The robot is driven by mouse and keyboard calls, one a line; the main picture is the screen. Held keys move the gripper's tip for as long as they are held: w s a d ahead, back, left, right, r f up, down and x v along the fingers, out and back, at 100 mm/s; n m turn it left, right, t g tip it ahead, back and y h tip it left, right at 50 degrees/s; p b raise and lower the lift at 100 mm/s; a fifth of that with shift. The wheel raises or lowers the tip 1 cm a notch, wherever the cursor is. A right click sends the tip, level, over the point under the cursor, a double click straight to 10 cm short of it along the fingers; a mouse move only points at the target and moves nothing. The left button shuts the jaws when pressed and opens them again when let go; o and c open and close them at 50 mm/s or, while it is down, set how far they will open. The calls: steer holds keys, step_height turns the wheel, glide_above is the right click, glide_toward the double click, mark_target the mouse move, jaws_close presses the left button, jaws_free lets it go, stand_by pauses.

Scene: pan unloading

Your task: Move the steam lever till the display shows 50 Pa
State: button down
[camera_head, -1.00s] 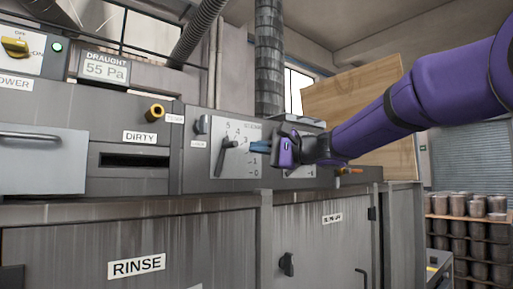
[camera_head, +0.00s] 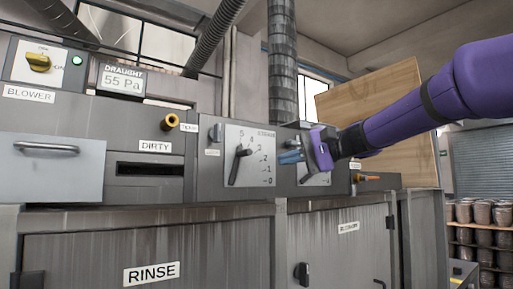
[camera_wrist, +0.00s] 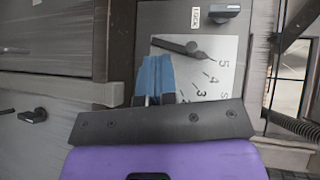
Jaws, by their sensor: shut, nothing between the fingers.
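The draught display (camera_head: 122,78) reads 55 Pa at the upper left. A pale scale plate (camera_head: 263,165), numbered 0 to 5, carries a dark lever (camera_head: 234,174) that hangs down and slightly left; the plate's heading is too small to read. The same plate (camera_wrist: 215,45) and lever (camera_wrist: 176,45) show in the wrist view, turned sideways. My gripper (camera_head: 290,157) is shut and empty, its blue fingers just right of this plate, apart from the lever. A second scale plate (camera_head: 312,178) is partly hidden behind my gripper. In the wrist view the fingers (camera_wrist: 155,80) overlap the first plate's near part.
A black knob (camera_head: 215,132) sits left of the first plate. A yellow blower knob (camera_head: 39,62), a brass knob (camera_head: 170,121) and an orange-handled valve (camera_head: 368,178) project from the front. A wooden board (camera_head: 372,105) stands behind my arm. Pots fill a rack (camera_head: 480,222) at right.

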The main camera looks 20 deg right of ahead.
steer(key=s+a+n+g+h, duration=0.2)
steer(key=a+n+g+h, duration=0.3)
steer(key=a+n+h, duration=0.5)
steer(key=a+r+m+t+h, duration=0.1)
steer(key=a+r+t+h, duration=0.2)
steer(key=r, duration=0.3)
steer(key=a+r+t+h, duration=0.2)
steer(key=r+h, duration=0.2)
steer(key=r, duration=0.2)
steer(key=w+d+f, duration=0.5)
steer(key=w+f, duration=0.1)
steer(key=f, duration=0.2)
steer(key=shift+w+d+f, duration=0.15)
steer(key=shift+w+d, duration=0.05)
steer(key=shift+w, duration=0.15)
steer(key=shift+d, duration=0.1)
